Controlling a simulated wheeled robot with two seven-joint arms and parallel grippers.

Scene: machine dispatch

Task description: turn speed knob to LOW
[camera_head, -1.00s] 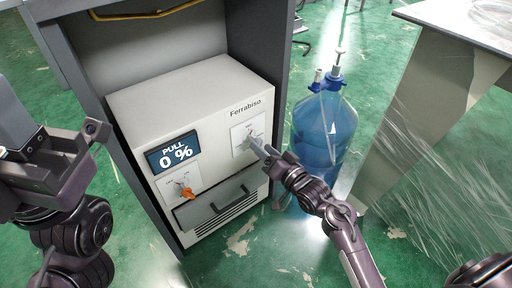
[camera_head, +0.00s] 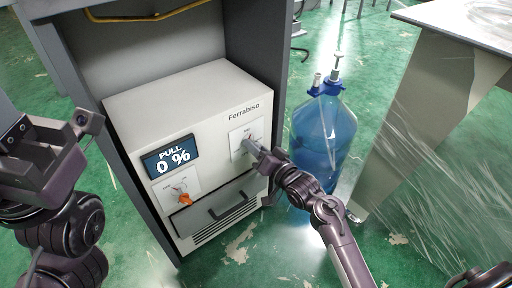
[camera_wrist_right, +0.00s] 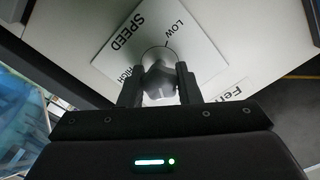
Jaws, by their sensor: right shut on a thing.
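The speed knob (camera_wrist_right: 158,76) is dark and sits on a white plate (camera_wrist_right: 125,45) marked SPEED, LOW and HIGH. Its pointer direction is unclear. My right gripper (camera_wrist_right: 158,88) is shut on the knob, one finger on each side. In the head view, the right gripper (camera_head: 251,146) reaches the knob's plate (camera_head: 240,133) on the right of the pale machine's front and hides most of the knob. My left gripper (camera_head: 62,158) hangs at the left, away from the machine; its finger opening cannot be made out.
The machine (camera_head: 190,95) stands inside a grey frame (camera_head: 284,60). Below are an orange knob (camera_head: 185,199) and a drawer handle (camera_head: 233,207). A blue water bottle (camera_head: 323,140) stands close beside my right arm. A wrapped table (camera_head: 425,100) is at right.

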